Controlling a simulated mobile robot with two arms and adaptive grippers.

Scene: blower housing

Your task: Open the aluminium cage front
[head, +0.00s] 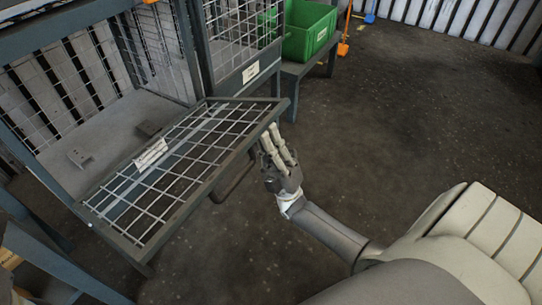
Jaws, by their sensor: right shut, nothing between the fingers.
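The aluminium cage front (185,165) is a wire-mesh panel in a grey frame with a white label on it. It is swung down and out from the cage (100,120), lying roughly flat, and the cage opening above it is clear. A dark handle shows under its right edge. My right gripper (271,137) is at the panel's right outer corner, its fingers pointing up along the edge. The fingers are together with nothing between them. I cannot tell if they touch the frame. My left gripper is not in view.
A second mesh cage (240,45) stands behind. A green bin (308,30) sits on a bench at the back. An orange-headed tool (343,47) stands beside it. The dark floor to the right is free.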

